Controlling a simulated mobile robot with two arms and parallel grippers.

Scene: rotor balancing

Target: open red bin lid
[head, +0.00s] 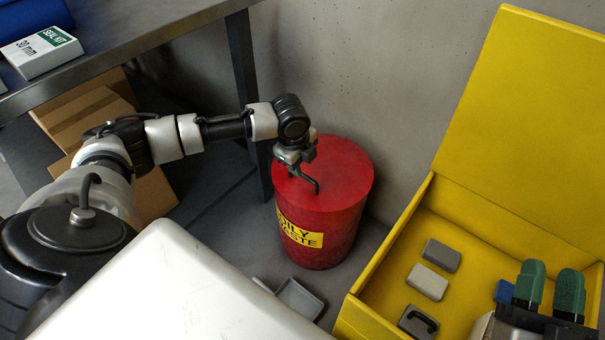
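The red bin (322,235) stands on the floor by the wall, with a yellow oily waste label on its front. Its red lid (345,172) lies flat on top and looks closed. My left gripper (298,165) is over the left part of the lid, pointing down. A thin dark bent piece shows at its lower side, against the lid; I cannot tell whether it is a handle. The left fingertips are too small and dark to read. My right gripper (553,290) is at the lower right over the yellow box, its two green-tipped fingers apart with nothing visible between them.
The open yellow box (387,268) at right holds several grey blocks (427,282) and its raised lid (535,110) leans back. A small grey tray (299,299) lies on the floor before the bin. A dark table (150,35) with a leg stands left of the bin.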

